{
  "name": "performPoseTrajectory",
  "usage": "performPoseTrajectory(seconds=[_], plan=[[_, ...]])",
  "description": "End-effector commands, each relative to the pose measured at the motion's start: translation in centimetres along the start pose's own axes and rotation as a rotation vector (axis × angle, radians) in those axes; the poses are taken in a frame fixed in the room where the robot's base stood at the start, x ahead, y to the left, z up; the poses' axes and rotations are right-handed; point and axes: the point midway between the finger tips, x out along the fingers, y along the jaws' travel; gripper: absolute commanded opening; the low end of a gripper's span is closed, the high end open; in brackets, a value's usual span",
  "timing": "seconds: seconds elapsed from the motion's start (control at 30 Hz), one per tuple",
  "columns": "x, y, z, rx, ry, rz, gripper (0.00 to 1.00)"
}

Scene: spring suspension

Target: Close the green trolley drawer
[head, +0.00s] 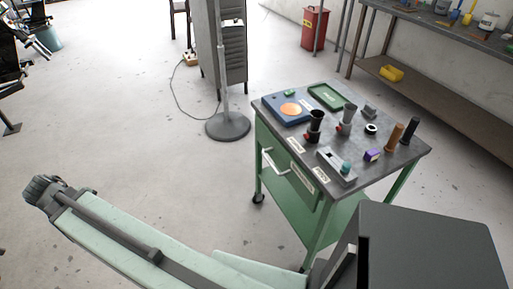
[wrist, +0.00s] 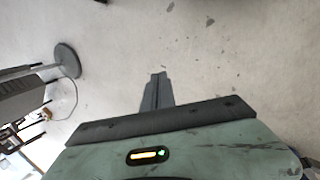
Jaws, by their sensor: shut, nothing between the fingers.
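The green trolley (head: 330,215) stands right of centre in the head view, with a grey top (head: 331,116). Its green drawer (head: 285,180) is on the side facing left and has a pale bar handle (head: 270,160). How far the drawer stands out from the frame is hard to tell. My gripper (wrist: 158,78) shows in the wrist view, its dark fingers together and empty over bare floor. It is touching nothing there, and the trolley does not show in that view. My pale green arm crosses the lower left of the head view, apart from the trolley.
Small tools and cups stand on the trolley top. A workbench (head: 440,95) is at the back right. The floor left of the trolley is clear.

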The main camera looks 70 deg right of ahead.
Motion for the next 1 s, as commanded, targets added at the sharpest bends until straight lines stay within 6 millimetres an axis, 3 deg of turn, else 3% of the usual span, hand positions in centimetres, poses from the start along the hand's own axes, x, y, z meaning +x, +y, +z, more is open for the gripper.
performPoseTrajectory(seconds=[0.03, 0.1, 0.2, 0.3, 0.4, 0.5, 0.6, 0.8, 1.0], plan=[[6.8, 4.1, 1.1, -0.039, -0.065, 0.089, 0.0], [11.3, 11.0, 4.4, -0.13, -0.194, 0.216, 0.0], [16.3, 19.6, 10.6, -0.265, -0.432, 0.341, 0.0], [19.6, 26.5, 17.6, -0.397, -0.706, 0.387, 0.0], [21.1, 31.2, 23.9, -0.506, -0.962, 0.364, 0.0], [21.3, 34.0, 28.5, -0.583, -1.155, 0.307, 0.0], [20.9, 35.4, 31.1, -0.628, -1.27, 0.258, 0.0], [20.1, 36.1, 32.3, -0.65, -1.322, 0.233, 0.0], [20.6, 37.2, 34.2, -0.647, -1.32, 0.233, 0.0]])
